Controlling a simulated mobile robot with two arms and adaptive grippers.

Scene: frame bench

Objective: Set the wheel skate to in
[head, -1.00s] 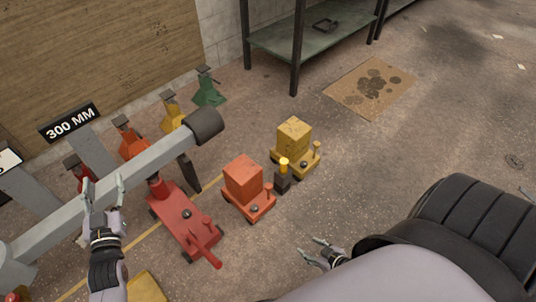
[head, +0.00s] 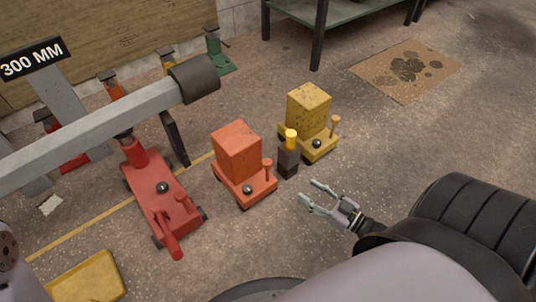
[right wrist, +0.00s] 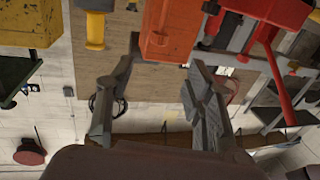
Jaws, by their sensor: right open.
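Two low block-topped carts stand on the floor, one orange (head: 238,155) and one yellow (head: 309,108). Each has a small upright peg and a dark round knob on its base. I cannot tell which is the wheel skate. A dark post with a yellow top (head: 289,160) stands between them. My right gripper (head: 308,191) is open and empty, right of the orange cart and in front of the post, apart from both. In the right wrist view, the orange block (right wrist: 172,32) shows beyond the open fingers. My left gripper is out of view.
A red floor jack (head: 155,195) stands left of the orange cart, under a grey beam (head: 90,125) with a dark end. A yellow tray (head: 85,278) lies at lower left. A metal shelf (head: 340,8) and stained mat (head: 405,70) are behind. Floor right of the carts is clear.

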